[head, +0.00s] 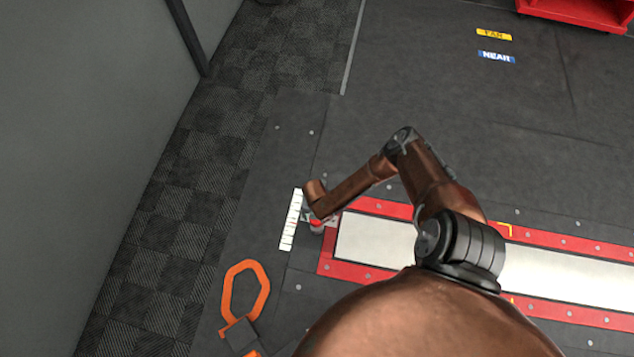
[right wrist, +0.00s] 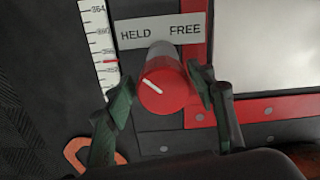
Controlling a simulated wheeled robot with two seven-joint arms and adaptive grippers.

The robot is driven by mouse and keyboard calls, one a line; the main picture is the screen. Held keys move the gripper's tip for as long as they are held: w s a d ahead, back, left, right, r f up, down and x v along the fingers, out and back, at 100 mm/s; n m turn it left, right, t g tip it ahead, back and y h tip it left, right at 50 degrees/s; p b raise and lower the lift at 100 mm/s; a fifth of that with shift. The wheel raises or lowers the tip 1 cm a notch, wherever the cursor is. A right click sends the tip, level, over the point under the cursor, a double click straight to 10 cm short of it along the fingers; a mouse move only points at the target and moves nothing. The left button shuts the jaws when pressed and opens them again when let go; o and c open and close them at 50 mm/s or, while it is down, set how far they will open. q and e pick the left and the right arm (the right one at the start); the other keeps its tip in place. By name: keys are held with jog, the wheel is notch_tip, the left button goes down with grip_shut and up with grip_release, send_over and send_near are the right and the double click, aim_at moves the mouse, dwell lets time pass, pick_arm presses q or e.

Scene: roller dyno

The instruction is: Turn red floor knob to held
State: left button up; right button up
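The red floor knob (right wrist: 168,98) is a red cylinder on a grey stem, with a white line on its face. The line runs from about the face's middle to the upper left, on the HELD side of the label plate (right wrist: 160,30), which reads HELD at left and FREE at right. My right gripper (right wrist: 160,78) is open, with one dark finger on each side of the knob. The right finger is very near or touching it; contact is unclear. In the head view the knob (head: 317,226) is partly hidden by my right wrist. My left gripper is out of view.
A white scale strip (right wrist: 100,50) with a red mark lies left of the knob. A red-framed pale roller bed (head: 380,243) lies to the right. An orange ring-shaped item (head: 229,297) lies on the floor nearer me. A grey wall (head: 80,130) stands at left.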

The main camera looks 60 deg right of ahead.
jog(key=shift+o, duration=0.8)
jog(key=shift+s+a+f, duration=0.1)
jog(key=shift+s+a, duration=0.1)
jog(key=shift+a, duration=0.05)
notch_tip(320, 180, up, 12)
